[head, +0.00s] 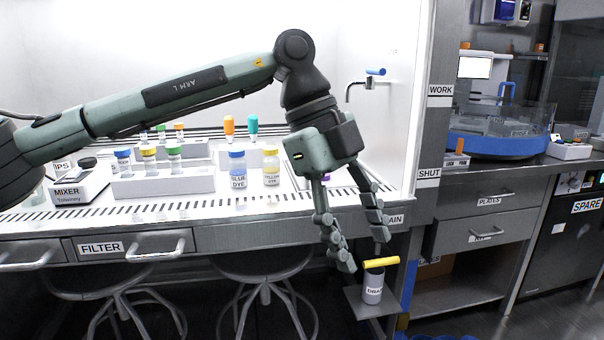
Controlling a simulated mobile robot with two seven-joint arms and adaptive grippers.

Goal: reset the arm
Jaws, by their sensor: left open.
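My left arm reaches in from the left across the bench, marked "ARM L". Its elbow is high and its forearm hangs down past the bench's front edge. My left gripper (364,262) is open, fingers pointing down and spread apart, with nothing between them that I can make out. My right gripper is not in view.
On the bench stand a blue dye bottle (237,169), a yellow dye bottle (271,167), a vial rack (163,185) and a mixer (78,190). Stools (262,270) stand under the bench. At right are drawers (483,220) and a blue-rimmed clear tub (499,139).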

